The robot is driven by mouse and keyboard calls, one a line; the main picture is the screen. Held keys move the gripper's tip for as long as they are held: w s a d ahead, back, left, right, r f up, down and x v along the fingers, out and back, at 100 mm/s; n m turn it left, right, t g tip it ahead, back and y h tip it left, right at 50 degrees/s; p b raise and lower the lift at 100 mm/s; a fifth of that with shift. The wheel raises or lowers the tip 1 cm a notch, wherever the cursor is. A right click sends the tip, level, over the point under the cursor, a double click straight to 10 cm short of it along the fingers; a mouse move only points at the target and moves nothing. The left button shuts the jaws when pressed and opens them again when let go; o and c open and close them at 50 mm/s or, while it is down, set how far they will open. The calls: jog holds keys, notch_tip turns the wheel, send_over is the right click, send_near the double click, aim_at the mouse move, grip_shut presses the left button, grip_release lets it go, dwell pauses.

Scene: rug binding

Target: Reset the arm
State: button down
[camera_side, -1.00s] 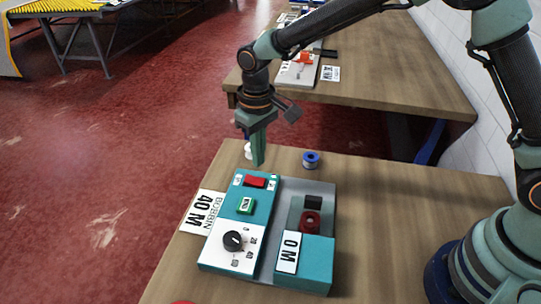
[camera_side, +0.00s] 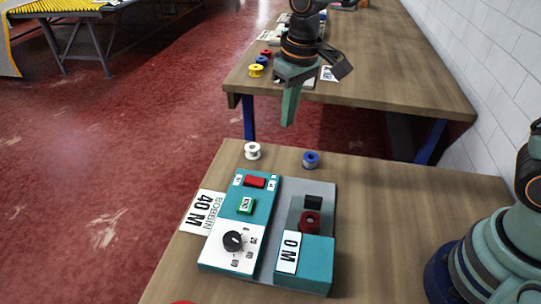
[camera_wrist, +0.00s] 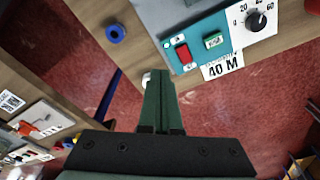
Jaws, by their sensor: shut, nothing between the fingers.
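My gripper (camera_side: 289,108) is shut and empty in the side view. It hangs in the air, fingers down, beyond the far edge of the near table and in front of the back table. In the wrist view the closed fingers (camera_wrist: 160,85) point toward the near table, and their tip partly covers the white bobbin. The teal bobbin winder (camera_side: 315,262) stands on the near table with a red switch (camera_side: 254,181), a green button, a black dial (camera_side: 233,241) and a display reading 0 M. A red bobbin (camera_side: 310,222) sits in its grey recess.
A white bobbin (camera_side: 252,151) and a blue bobbin (camera_side: 311,160) stand behind the winder. A 40 M card (camera_side: 201,212) lies at its left. The back table (camera_side: 400,85) holds small spools (camera_side: 256,70) and another device. A white brick wall is at the right.

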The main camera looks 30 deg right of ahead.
jog(key=s+d+r+m+t, duration=0.2)
jog(key=s+d+r+t, duration=0.2)
jog(key=s+d, duration=0.9)
notch_tip(320, 180, up, 3)
jog(key=shift+d+f, duration=0.15)
jog(key=shift+d, duration=0.25)
